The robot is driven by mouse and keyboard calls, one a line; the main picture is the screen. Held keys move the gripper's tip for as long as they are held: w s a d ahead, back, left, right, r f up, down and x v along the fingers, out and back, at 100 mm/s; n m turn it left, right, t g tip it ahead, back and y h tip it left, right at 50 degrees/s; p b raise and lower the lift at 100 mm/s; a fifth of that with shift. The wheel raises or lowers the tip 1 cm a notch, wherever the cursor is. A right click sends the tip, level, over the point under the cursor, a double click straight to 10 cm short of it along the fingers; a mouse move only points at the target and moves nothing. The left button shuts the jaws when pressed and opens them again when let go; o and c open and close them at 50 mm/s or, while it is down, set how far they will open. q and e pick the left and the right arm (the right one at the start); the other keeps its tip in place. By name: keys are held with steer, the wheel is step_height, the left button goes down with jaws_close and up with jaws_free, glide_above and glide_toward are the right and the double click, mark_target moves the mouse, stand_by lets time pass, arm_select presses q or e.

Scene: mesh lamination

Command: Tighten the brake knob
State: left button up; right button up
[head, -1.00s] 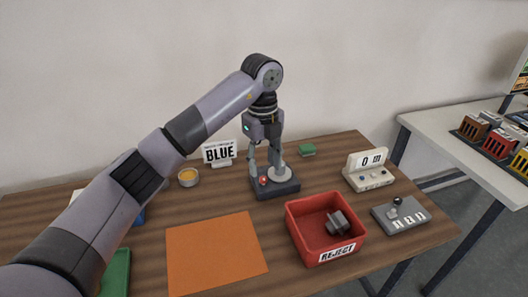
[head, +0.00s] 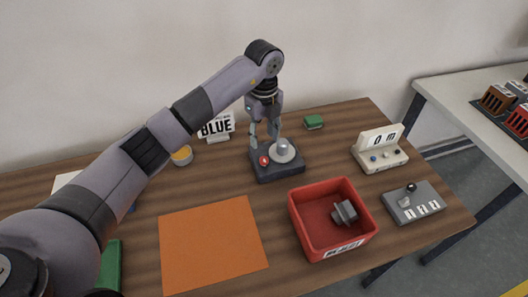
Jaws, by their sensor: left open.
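A dark, low device (head: 290,174) stands near the back of the wooden table. On it are a small red knob (head: 264,160) at the left and a pale round disc (head: 290,155) with a grey rounded knob (head: 282,145) on top. Which of these is the brake knob I cannot tell for certain. My left gripper (head: 265,139) points down with its fingers open and empty, just above and behind the red knob. Whether a fingertip touches the device is unclear. My right gripper is not in view.
A red reject bin (head: 297,222) holding a grey part (head: 344,212) stands in front. An orange sheet (head: 212,243) lies left of it. A white counter box (head: 381,160) and a grey switch box (head: 413,210) stand right.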

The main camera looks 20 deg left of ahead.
mark_target(264, 159)
arm_select(q)
step_height(264, 159, down, 7)
steer(key=shift+f+p, duration=0.2)
steer(key=shift+p, duration=0.55)
steer(key=shift+f, duration=0.55)
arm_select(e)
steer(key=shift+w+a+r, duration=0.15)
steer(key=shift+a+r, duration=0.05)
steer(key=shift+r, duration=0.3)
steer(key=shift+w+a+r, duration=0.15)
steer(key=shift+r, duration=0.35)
arm_select(q)
steer(key=shift+c, duration=0.6)
steer(key=c, duration=0.5)
jaws_close()
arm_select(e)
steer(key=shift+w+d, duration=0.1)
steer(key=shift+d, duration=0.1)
